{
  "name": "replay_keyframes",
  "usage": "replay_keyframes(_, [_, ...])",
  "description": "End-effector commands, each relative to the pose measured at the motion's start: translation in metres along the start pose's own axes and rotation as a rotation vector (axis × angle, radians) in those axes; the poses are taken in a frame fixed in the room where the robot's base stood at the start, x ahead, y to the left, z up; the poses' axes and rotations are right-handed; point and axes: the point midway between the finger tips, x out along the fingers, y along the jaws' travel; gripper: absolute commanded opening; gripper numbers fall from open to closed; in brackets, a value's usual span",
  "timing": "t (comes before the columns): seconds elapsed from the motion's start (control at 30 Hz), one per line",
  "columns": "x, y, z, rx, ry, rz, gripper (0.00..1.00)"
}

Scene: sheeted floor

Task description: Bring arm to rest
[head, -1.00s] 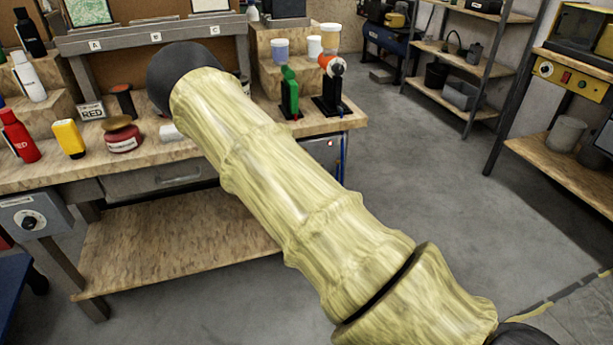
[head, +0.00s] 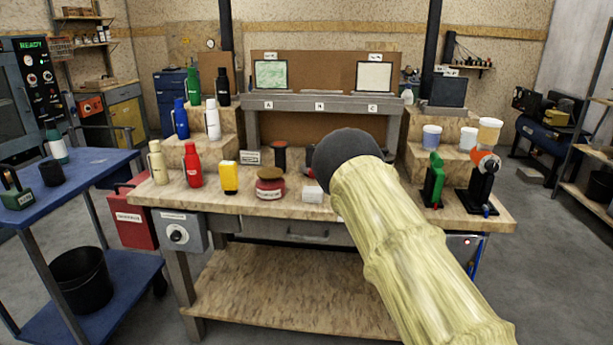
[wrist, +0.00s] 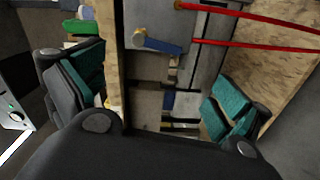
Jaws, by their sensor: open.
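My arm (head: 415,255), in a pale yellow-green sleeve with a dark rounded joint (head: 345,158), reaches up from the lower right in the head view, across the front of the workbench. My gripper is out of sight in the head view. In the wrist view my gripper (wrist: 157,95) is open, its two teal-padded fingers wide apart with nothing held between them. A wooden edge (wrist: 111,60) passes behind the gap, beside a grey panel with a blue-and-brass fitting (wrist: 160,43).
The workbench (head: 235,203) holds several bottles, a red jar (head: 270,184), a green tool (head: 434,180) and a black stand (head: 478,201). A blue cart (head: 90,178) stands at left. Red strips (wrist: 250,16) cross the wrist view.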

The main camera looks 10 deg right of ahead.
Motion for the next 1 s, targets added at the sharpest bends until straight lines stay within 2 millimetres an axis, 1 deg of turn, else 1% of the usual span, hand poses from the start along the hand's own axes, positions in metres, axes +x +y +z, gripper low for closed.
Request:
replay_keyframes(0.07, [-0.006,-0.018,0.004,0.041,-0.028,-0.048,1.0])
replay_keyframes(0.13, [-0.015,-0.042,0.009,0.105,-0.072,-0.12,1.0])
replay_keyframes(0.17, [-0.02,-0.056,0.011,0.139,-0.095,-0.158,1.0])
replay_keyframes(0.2, [-0.029,-0.074,0.014,0.188,-0.132,-0.213,1.0])
replay_keyframes(0.27, [-0.045,-0.105,0.018,0.267,-0.195,-0.302,1.0])
replay_keyframes(0.3, [-0.057,-0.125,0.019,0.317,-0.237,-0.36,1.0])
replay_keyframes(0.37, [-0.077,-0.153,0.02,0.391,-0.305,-0.446,1.0])
replay_keyframes(0.4, [-0.092,-0.172,0.019,0.439,-0.35,-0.502,1.0])
replay_keyframes(0.47, [-0.116,-0.198,0.017,0.505,-0.422,-0.585,1.0])
replay_keyframes(0.5, [-0.132,-0.214,0.015,0.549,-0.47,-0.638,1.0])
replay_keyframes(0.57, [-0.158,-0.236,0.01,0.609,-0.546,-0.717,1.0])
replay_keyframes(0.6, [-0.176,-0.249,0.006,0.646,-0.597,-0.768,1.0])
replay_keyframes(0.7, [-0.218,-0.276,-0.004,0.725,-0.719,-0.881,1.0])
replay_keyframes(0.8, [-0.254,-0.293,-0.015,0.777,-0.82,-0.97,1.0])
replay_keyframes(1.0, [-0.31,-0.312,-0.034,0.841,-0.983,-1.102,1.0])
